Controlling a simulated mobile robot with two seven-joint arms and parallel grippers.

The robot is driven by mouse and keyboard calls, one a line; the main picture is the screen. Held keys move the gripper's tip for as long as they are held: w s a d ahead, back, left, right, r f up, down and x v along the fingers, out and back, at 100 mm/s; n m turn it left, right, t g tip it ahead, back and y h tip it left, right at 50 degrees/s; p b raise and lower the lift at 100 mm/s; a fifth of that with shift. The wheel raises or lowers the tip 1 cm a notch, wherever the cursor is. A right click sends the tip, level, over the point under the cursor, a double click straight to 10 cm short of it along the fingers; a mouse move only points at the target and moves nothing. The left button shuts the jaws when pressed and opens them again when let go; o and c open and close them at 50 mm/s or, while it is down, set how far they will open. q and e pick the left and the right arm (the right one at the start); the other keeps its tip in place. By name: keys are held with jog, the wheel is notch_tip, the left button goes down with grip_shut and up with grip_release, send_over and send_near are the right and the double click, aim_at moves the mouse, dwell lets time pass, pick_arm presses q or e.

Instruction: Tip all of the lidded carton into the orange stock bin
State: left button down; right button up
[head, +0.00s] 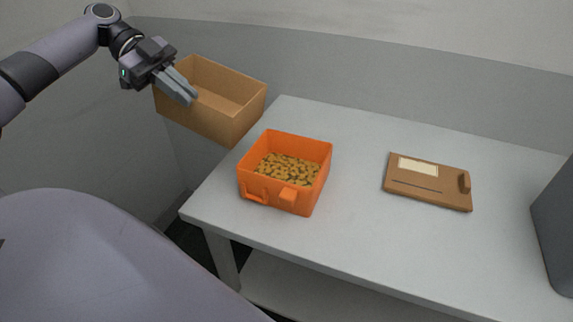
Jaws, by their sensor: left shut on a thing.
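The carton (215,119) is an open brown box with no lid on it, held in the air at the back left, beyond the table's left edge. It is a little tilted and the part of its inside that shows looks empty. My left gripper (190,97) is shut on the carton's near left wall. The orange stock bin (285,197) stands upright on the table, in front of and to the right of the carton. Many small tan pieces (288,168) cover its floor. The brown lid (428,181) lies flat on the table at the right, with a pale label. My right gripper is not in view.
The light grey table (350,240) has free room between the bin and the lid and along its front. A dark grey box-like object (556,230) stands at the right edge. A wall runs behind the table.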

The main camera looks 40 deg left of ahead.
aim_at(175, 108)
pick_arm(q)
jog(key=shift+s+a+f+h+b, duration=0.1)
jog(key=shift+a+f+h+b, duration=0.3)
jog(key=shift+f+b, duration=0.35)
jog(key=f+b, duration=0.2)
jog(key=b, duration=0.1)
jog(key=shift+a+f+b, duration=0.25)
jog(key=shift+f+b, duration=0.05)
pick_arm(e)
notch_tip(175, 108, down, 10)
jog(key=b, duration=0.6)
pick_arm(q)
jog(key=shift+a+f+h+b, duration=0.65)
jog(key=shift+f+h, duration=0.25)
jog(key=shift+f, duration=1.9)
jog(key=shift+m, duration=0.3)
jog(key=r+p, duration=0.2)
jog(key=r, duration=0.1)
jog(key=r+p, duration=0.2)
jog(key=shift+s+r, duration=0.2)
jog(key=shift+r, duration=0.2)
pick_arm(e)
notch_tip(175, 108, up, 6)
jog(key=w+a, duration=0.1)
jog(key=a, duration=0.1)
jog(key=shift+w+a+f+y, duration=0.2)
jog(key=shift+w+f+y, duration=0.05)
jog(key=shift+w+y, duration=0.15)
